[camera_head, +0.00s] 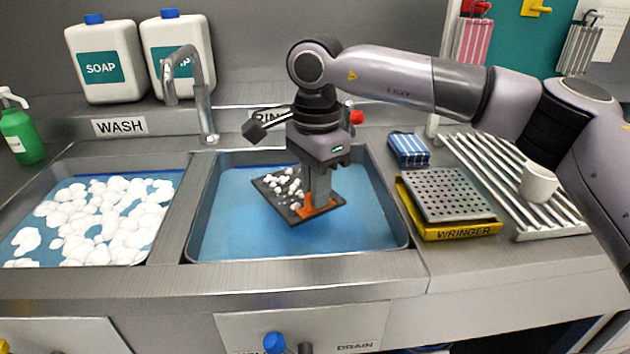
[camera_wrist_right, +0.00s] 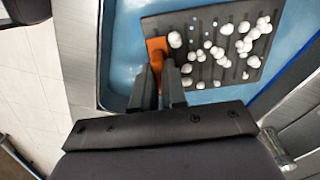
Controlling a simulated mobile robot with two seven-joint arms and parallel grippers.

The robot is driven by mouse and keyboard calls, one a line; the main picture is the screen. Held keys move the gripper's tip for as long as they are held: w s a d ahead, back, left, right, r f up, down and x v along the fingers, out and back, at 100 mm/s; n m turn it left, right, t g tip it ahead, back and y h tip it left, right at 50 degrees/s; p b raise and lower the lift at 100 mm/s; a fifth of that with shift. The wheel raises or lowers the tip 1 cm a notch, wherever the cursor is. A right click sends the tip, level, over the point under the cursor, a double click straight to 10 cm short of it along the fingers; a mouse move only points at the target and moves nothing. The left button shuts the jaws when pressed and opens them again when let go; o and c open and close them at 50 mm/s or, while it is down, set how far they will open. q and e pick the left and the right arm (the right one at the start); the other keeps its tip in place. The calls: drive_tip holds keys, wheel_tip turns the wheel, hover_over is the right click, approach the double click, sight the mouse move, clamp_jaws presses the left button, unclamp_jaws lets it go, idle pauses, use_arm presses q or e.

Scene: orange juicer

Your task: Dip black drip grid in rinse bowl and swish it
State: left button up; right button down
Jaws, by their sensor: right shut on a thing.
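The black drip grid (camera_head: 275,209) is a flat dark plate with slots, white foam blobs and an orange tab at its near right corner. My right gripper (camera_head: 318,203) is shut on the orange tab and holds the grid over the rinse bowl (camera_head: 225,220), the right-hand basin of blue water. I cannot tell whether the grid touches the water. The right wrist view also shows the grid (camera_wrist_right: 203,71), with foam on it, and my gripper's fingers (camera_wrist_right: 160,78) at the orange tab. My left gripper is out of view.
The wash basin (camera_head: 28,213) at left is full of foam. A faucet (camera_head: 206,105) stands between the basins. At right are a yellow wringer (camera_head: 462,229) with a perforated plate, a folded blue cloth (camera_head: 408,149), and a white cup (camera_head: 538,182) on a ribbed rack.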

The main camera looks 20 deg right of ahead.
wheel_tip(320, 180, down, 14)
drive_tip(key=b, duration=0.8)
drive_tip(key=shift+b, duration=0.35)
drive_tip(key=shift+f, duration=0.1)
drive_tip(key=shift+d, duration=0.1)
drive_tip(key=shift+s+d, duration=0.25)
drive_tip(key=shift+d, duration=0.7)
drive_tip(key=shift+w+a, duration=0.2)
drive_tip(key=shift+a, duration=0.5)
drive_tip(key=shift+w+a, duration=0.2)
drive_tip(key=shift+a, duration=0.5)
drive_tip(key=shift+w+a, duration=0.2)
drive_tip(key=shift+a, duration=0.5)
drive_tip(key=d, duration=0.1)
drive_tip(key=s+d, duration=0.1)
drive_tip(key=d, duration=0.1)
drive_tip(key=shift+d, duration=0.15)
drive_tip(key=shift+s+d, duration=0.1)
drive_tip(key=shift+d, duration=0.4)
